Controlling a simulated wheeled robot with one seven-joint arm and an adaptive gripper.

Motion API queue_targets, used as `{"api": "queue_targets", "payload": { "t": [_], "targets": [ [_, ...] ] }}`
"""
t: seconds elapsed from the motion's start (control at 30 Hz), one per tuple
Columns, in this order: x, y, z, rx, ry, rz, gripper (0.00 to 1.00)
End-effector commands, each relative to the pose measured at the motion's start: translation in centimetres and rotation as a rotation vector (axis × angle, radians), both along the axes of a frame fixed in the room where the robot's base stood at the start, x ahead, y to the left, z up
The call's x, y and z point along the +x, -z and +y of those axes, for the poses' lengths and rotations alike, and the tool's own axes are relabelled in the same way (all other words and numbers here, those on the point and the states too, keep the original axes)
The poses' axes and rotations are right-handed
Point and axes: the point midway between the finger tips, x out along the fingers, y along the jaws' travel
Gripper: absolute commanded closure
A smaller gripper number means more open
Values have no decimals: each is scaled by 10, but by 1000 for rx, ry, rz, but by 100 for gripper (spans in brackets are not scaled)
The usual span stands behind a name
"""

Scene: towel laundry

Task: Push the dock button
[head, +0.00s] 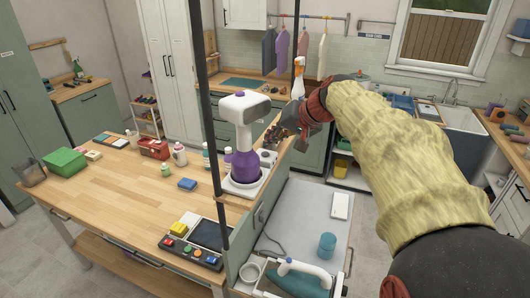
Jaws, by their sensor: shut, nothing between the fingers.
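A white dock (243,109) with a purple container (243,166) in it stands on a wooden ledge in the middle of the head view. Small grey round parts (267,157) show at the right of its base; I cannot tell which of them is the button. My gripper (300,138) is shut and empty, at the end of my arm to the right of the dock. It looks apart from the dock, though its depth is hard to judge. Its fingertips are small and dark in the picture.
A panel with coloured buttons (191,253) lies on the wooden table (110,215), left of a dark post (211,150). A white-and-orange spray bottle (298,80) shows behind my gripper.

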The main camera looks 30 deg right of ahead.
Motion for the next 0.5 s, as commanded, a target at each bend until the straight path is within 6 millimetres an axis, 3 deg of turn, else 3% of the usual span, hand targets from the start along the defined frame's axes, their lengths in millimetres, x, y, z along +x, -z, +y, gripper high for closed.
{"api": "queue_targets", "payload": {
  "t": [0.5],
  "targets": [
    [0,-49,0,1,-1,-1,100]
  ]
}}
